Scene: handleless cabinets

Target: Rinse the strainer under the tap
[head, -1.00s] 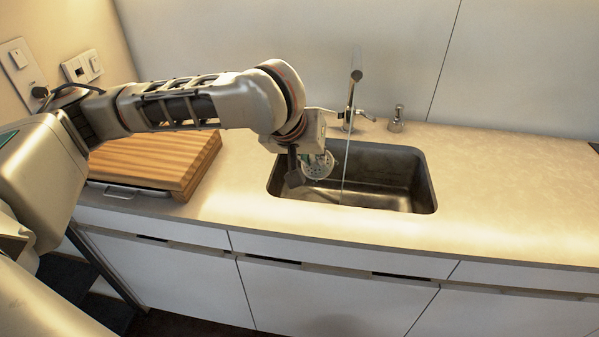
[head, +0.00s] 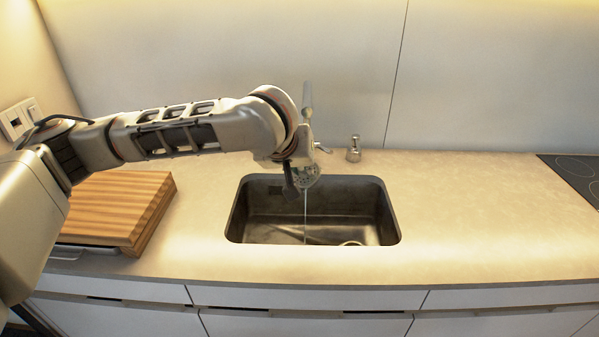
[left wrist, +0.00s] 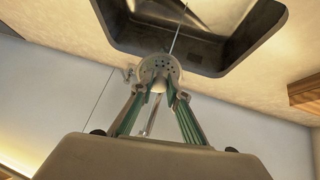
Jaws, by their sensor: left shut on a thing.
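My left gripper (head: 297,176) is shut on the strainer (head: 310,172), a small pale perforated cup, and holds it above the back of the sink (head: 392,218). The tap (head: 307,100) stands behind, partly hidden by my gripper and arm. A thin water stream (head: 305,206) shows below the strainer and falls into the sink. In the left wrist view, the strainer (left wrist: 160,68) sits between the fingertips, and the stream (left wrist: 179,28) runs from its edge towards the sink (left wrist: 125,35). Where the water meets the strainer is hidden. My right gripper is not in view.
A wooden board (head: 115,205) lies on the counter left of the sink. A soap dispenser (head: 353,150) stands behind the sink, and a dark hob (head: 577,174) is at the far right. The counter (head: 480,210) right of the sink is clear.

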